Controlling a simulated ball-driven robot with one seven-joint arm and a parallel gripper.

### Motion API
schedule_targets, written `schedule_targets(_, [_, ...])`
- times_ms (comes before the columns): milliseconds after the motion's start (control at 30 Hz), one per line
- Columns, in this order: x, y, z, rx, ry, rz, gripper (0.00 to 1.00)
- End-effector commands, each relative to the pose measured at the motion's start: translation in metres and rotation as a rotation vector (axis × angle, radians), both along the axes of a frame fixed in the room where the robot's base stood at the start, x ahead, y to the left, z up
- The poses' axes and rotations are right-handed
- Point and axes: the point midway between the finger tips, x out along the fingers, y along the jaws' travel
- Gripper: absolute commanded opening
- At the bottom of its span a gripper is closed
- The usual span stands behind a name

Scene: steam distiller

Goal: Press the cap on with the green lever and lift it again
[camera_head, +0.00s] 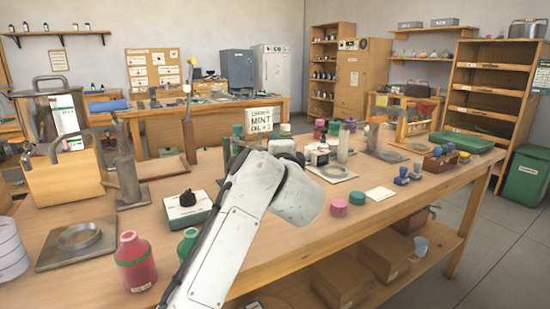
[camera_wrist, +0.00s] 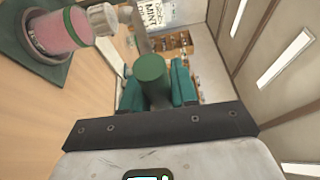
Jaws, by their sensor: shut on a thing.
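The green lever (camera_wrist: 152,72) shows in the wrist view as a round green grip on a grey arm. My gripper (camera_wrist: 157,92) has its teal fingers on either side of this grip and is shut on it. A pink bottle (camera_wrist: 45,36) with a green band stands on a dark green base at the upper left of the wrist view. A pale cap (camera_wrist: 101,18) is at its top end; I cannot tell whether it is fully seated. In the head view my white arm hides my fingers and most of the press.
Pink caps (camera_head: 338,207) and a green tray (camera_head: 467,143) are to the right. A "MINT OIL x 2" sign (camera_head: 262,118) stands behind.

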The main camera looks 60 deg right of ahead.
Motion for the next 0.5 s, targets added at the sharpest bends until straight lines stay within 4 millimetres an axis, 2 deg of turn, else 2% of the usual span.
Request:
schedule_targets(33, [0.000, 0.001, -0.015, -0.012, -0.019, 0.002, 0.00])
schedule_targets(100, [-0.001, 0.001, -0.021, -0.028, -0.044, 0.001, 0.00])
schedule_targets(500, [-0.003, 0.001, -0.044, -0.075, -0.123, 0.000, 0.00])
